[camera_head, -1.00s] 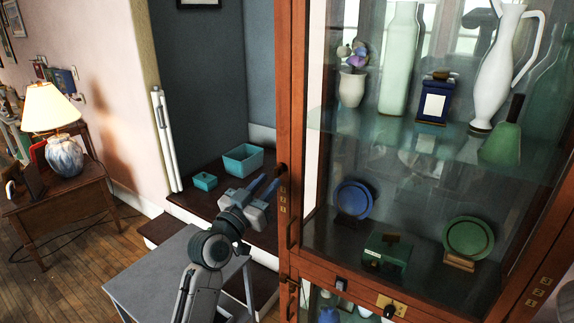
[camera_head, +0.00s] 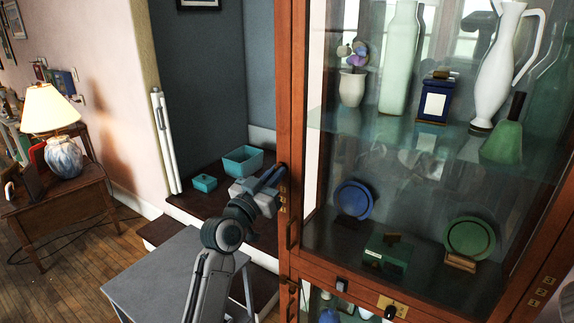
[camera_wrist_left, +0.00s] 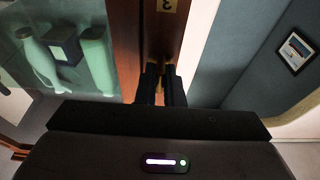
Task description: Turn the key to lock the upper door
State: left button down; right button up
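The tall wooden cabinet (camera_head: 291,120) has an upper glass door (camera_head: 410,165). My left gripper (camera_head: 277,178) is at the cabinet's left edge, beside the door frame. In the left wrist view its two dark fingers (camera_wrist_left: 161,88) stand a little apart, pointing at the edge. A small dark and brassy piece, apparently the key (camera_wrist_left: 160,72), shows in the narrow gap between them. Whether the fingers touch it is not clear. The gripper hides the key in the head view. My right gripper is not in view.
Vases, plates and boxes stand behind the glass. A lower door with a brass lock plate (camera_head: 392,305) is below. Teal boxes (camera_head: 243,160) sit on a dark ledge behind my left arm. A grey table (camera_head: 165,270) and a lamp (camera_head: 52,115) are to the left.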

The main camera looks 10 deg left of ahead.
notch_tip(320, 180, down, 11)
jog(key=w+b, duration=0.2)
jog(key=b, duration=1)
pick_arm(q)
jog(key=m+g+h+b, duration=0.1)
jog(key=m, duration=0.5)
jog(key=m+g+h+b, duration=0.1)
jog(key=m+g+b, duration=0.1)
jog(key=m, duration=0.5)
jog(key=r+m+g+h+b, duration=0.1)
jog(key=m, duration=0.6)
jog(key=shift+a+g, duration=0.2)
jog(key=shift+g, duration=0.1)
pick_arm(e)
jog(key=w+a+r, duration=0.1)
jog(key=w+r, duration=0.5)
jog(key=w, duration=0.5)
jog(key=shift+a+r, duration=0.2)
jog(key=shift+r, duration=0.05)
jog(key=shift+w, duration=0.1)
